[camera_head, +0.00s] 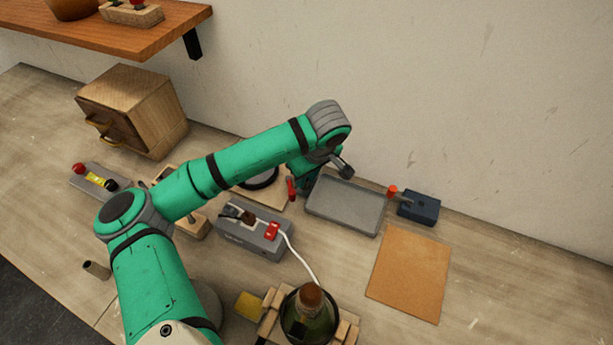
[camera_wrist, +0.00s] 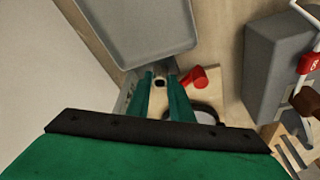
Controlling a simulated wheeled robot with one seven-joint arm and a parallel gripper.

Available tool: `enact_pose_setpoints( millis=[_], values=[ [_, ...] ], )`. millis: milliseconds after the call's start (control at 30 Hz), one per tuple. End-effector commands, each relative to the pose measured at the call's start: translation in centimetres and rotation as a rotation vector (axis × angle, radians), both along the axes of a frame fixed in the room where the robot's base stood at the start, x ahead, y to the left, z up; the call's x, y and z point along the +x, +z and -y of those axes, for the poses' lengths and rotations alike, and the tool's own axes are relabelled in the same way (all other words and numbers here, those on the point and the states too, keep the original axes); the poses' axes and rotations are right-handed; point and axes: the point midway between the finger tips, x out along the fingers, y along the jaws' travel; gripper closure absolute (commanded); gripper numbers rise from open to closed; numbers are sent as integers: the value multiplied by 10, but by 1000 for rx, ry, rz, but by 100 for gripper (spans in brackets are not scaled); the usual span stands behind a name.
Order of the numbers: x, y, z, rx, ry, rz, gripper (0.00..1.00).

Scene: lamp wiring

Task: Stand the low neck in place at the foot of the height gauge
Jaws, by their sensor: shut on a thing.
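My gripper (camera_wrist: 160,80) is shut on a small tube-like neck (camera_wrist: 159,83), whose dark open end shows between the green fingertips in the wrist view. The gripper is low over a pale wooden board (camera_wrist: 232,92), close to a red part (camera_wrist: 200,78) that appears to belong to the height gauge. In the head view the red part (camera_head: 291,188) stands beside my gripper, at the board's right end. My wrist hides the held neck there. I cannot tell whether the neck touches the board. A brownish tube (camera_head: 95,270) lies on the table at the left.
A grey tray (camera_head: 346,232) lies just right of the gripper. A grey switch box (camera_head: 254,238) with a white cable is in front. A dark ring (camera_wrist: 205,113) lies on the board. A blue block (camera_head: 418,208), a tan mat (camera_head: 410,275) and a green bottle (camera_head: 309,318) are farther right and front.

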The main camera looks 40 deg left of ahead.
Motion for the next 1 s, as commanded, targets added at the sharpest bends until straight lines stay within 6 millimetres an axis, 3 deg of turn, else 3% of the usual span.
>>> enact_pose_setpoints(
  millis=[100, 133, 167, 567, 767, 1000],
  values=[
    [0, -3, 1, -1, 0, 0, 100],
    [0, -3, 0, -1, 0, 0, 78],
    [0, -2, 0, 0, 0, 0, 73],
    [0, 1, 0, 1, 0, 0, 73],
    [-1, 29, 9, -1, -2, 3, 73],
    [-5, 78, 20, 3, -2, 2, 73]
  ],
)
